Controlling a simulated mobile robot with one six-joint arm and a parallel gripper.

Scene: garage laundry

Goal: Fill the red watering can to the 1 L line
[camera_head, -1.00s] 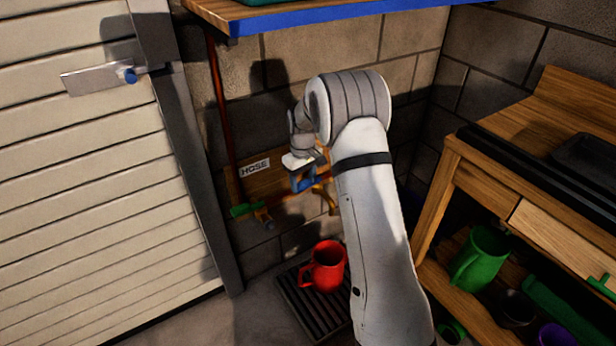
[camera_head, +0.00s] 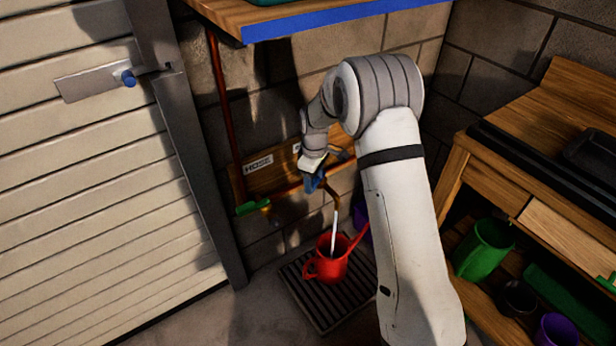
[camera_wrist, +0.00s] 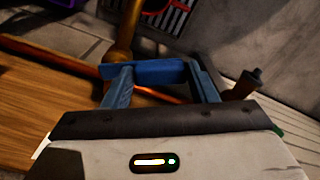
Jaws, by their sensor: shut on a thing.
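The red watering can (camera_head: 325,268) stands upright on a dark slatted drain grate, its spout pointing right. A pale stream of water (camera_head: 334,232) runs from a brass tap spout (camera_head: 331,198) down into the can's open top. The water level and the 1 L line cannot be made out. My gripper (camera_head: 313,182) is at the tap, above and left of the stream. In the wrist view, its blue fingers (camera_wrist: 160,88) are shut on what looks like the tap's blue handle (camera_wrist: 160,70). The brass tap (camera_wrist: 124,38) stands just beyond, and part of the red can shows at the top edge.
A second tap with a green handle (camera_head: 250,207) sits left, below a HOSE label (camera_head: 258,163). A blue-edged shelf (camera_head: 330,22) hangs above. A wooden bench (camera_head: 540,130) at right holds a green jug (camera_head: 483,250) below. The shutter door (camera_head: 90,200) is left.

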